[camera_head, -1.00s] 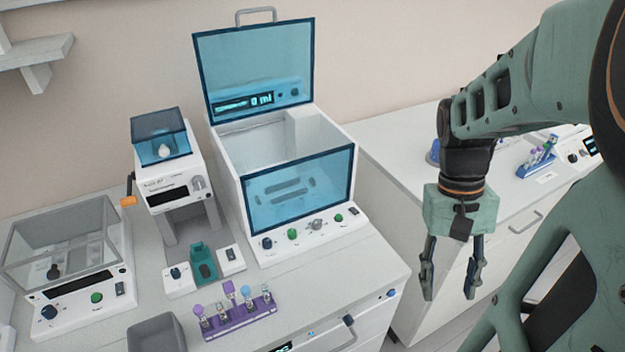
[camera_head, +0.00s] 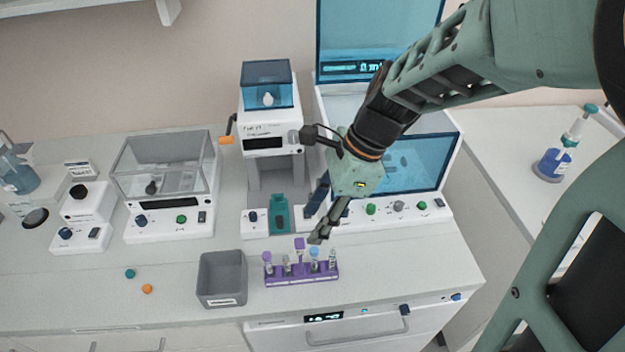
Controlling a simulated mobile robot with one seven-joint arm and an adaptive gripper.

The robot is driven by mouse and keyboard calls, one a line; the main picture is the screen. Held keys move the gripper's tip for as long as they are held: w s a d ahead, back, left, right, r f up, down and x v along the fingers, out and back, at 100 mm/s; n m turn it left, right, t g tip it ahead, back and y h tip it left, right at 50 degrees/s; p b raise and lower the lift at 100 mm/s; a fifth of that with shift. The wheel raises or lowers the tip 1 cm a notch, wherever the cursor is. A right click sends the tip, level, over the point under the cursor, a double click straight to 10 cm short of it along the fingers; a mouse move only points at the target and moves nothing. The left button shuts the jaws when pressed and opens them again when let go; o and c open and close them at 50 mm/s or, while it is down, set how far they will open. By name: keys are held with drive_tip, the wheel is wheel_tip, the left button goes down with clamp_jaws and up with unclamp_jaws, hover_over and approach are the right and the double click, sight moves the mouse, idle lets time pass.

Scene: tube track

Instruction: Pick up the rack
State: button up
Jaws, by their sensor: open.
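The purple rack (camera_head: 302,279) stands on the bench near its front edge, in the middle of the head view. It holds several small tubes with purple, blue and pale caps, and one has a purple square top. My gripper (camera_head: 318,228) is open and empty. It hangs tilted above and just behind the right part of the rack, apart from it as far as I can tell. The fingers point down and to the left.
A grey bin (camera_head: 222,278) stands just left of the rack. Behind are a press-like device (camera_head: 268,150) with a green holder (camera_head: 279,214) and a lidded blue-windowed machine (camera_head: 420,165). A balance (camera_head: 165,190) stands left. Two small caps (camera_head: 147,288) lie on clear bench.

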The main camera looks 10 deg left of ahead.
sight(303, 242)
drive_tip(key=shift+d+b+x, duration=0.15)
drive_tip(key=shift+b+x, duration=2.05)
drive_tip(key=shift+x, duration=0.35)
drive_tip(key=shift+d+b+x, duration=0.1)
drive_tip(key=shift+b+x, duration=2.1)
drive_tip(key=shift+x, duration=0.35)
drive_tip(key=shift+c, duration=0.4)
clamp_jaws()
